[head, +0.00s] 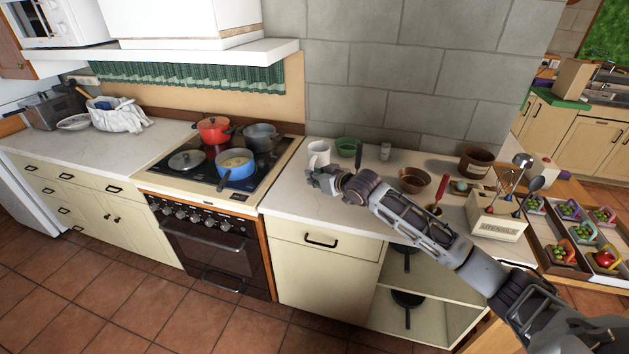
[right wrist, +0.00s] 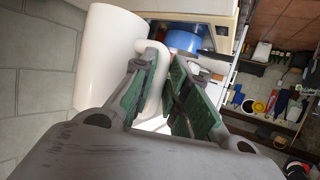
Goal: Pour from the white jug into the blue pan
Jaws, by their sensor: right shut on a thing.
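The white jug (head: 318,153) stands upright at the back left of the right-hand counter, close to the stove. My right gripper (head: 318,182) is in front of it, and in the right wrist view its green-padded fingers (right wrist: 168,95) are shut on the handle of the jug (right wrist: 105,55). I cannot tell whether the jug's base touches the counter. The blue pan (head: 236,171), with something pale yellow in it, sits on the front right of the hob. A blue shape, likely the pan, also shows in the wrist view (right wrist: 190,38). My left gripper is out of view.
A red pot (head: 213,128), a grey pot (head: 262,137) and a lidded pan (head: 187,161) share the hob. A green bowl (head: 348,147) is right of the jug. A brown bowl (head: 413,180) and utensil box (head: 496,215) stand farther right. The white hood (head: 190,52) overhangs the stove.

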